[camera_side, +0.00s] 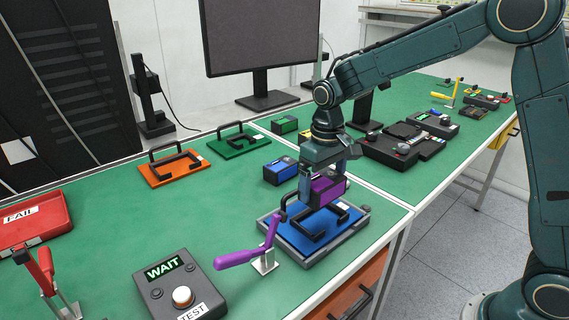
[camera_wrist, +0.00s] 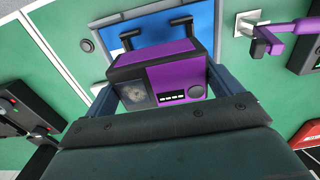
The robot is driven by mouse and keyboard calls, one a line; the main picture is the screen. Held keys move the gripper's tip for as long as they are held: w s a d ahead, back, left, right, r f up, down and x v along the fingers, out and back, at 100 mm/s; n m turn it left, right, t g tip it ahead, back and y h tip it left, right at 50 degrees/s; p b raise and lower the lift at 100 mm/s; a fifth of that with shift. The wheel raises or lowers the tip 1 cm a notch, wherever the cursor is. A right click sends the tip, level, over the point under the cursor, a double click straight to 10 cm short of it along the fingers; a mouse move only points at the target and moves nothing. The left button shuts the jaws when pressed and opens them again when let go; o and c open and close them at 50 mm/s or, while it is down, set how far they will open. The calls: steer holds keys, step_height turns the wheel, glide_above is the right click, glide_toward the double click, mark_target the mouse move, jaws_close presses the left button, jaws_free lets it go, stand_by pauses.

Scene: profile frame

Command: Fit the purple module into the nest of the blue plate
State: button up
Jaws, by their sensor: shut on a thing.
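The purple module (camera_side: 328,189) is a small box with a dark end, held between the fingers of my gripper (camera_side: 322,190) above the blue plate. In the wrist view, the purple module (camera_wrist: 170,78) sits between both fingers of my gripper (camera_wrist: 163,92), its face with a dial and small buttons showing. The blue plate (camera_side: 287,232) lies in a grey tray (camera_side: 305,262) and has a black handle. The wrist view also shows the blue plate (camera_wrist: 208,36) beyond the module.
A purple-handled clamp (camera_side: 240,257) stands at the tray's front left. A WAIT/TEST box (camera_side: 176,289) is left of it. Blue (camera_side: 280,170) and green (camera_side: 285,125) modules, and orange (camera_side: 168,174) and green (camera_side: 236,148) plates, lie behind. A red FAIL tray (camera_side: 35,219) is far left.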

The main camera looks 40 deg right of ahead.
mark_target(324, 179)
steer(key=shift+f, duration=2.2)
steer(key=shift+f, duration=1.35)
stand_by(0.4)
steer(key=o, duration=0.9)
step_height(324, 179, up, 13)
steer(key=shift+r, duration=0.45)
